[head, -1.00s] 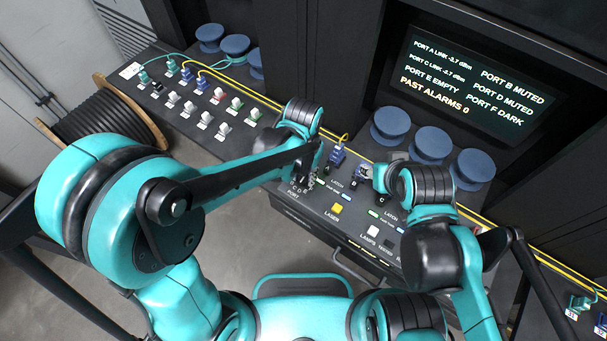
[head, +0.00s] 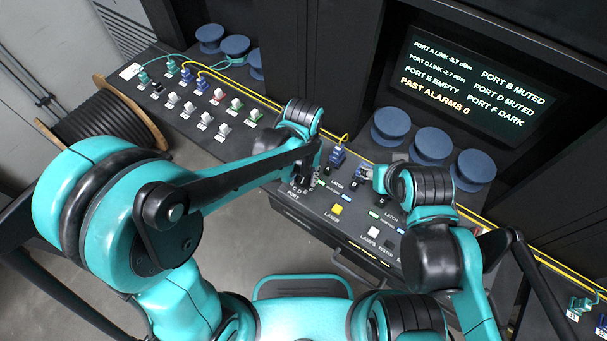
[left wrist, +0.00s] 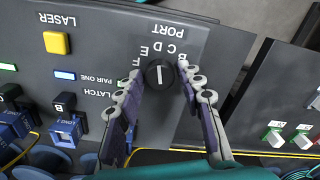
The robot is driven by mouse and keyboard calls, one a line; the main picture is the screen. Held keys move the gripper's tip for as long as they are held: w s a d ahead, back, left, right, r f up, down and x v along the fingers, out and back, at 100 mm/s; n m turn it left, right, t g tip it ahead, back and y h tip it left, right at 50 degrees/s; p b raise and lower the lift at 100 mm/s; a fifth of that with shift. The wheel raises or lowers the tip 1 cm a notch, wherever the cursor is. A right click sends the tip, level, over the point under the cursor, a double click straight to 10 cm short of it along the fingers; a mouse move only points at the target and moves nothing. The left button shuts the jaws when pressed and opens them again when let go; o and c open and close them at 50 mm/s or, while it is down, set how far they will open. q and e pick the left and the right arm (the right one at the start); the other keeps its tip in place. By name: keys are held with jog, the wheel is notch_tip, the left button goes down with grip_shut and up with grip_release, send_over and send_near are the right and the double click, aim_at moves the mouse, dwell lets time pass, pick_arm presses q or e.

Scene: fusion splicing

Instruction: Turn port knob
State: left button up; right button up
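The black port knob (left wrist: 159,74) has a white line and sits on the dark panel below the letters B to F and the word PORT in the left wrist view. The line lies upright in that view, roughly in line with D. My left gripper (left wrist: 160,84) is open, with one finger on each side of the knob; I cannot tell whether either finger touches it.
A yellow LASER button (left wrist: 57,43) and blue connectors (left wrist: 68,131) are near the knob. A screen (head: 474,84) reads PORT E EMPTY and PORT F DARK. Blue spools (head: 430,143) stand behind the panel. A row of connectors (head: 205,119) is at the left.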

aim_at(304, 179)
pick_arm(q)
jog(key=shift+r, duration=0.1)
notch_tip(304, 179, up, 12)
dwell(0.7)
dwell(0.4)
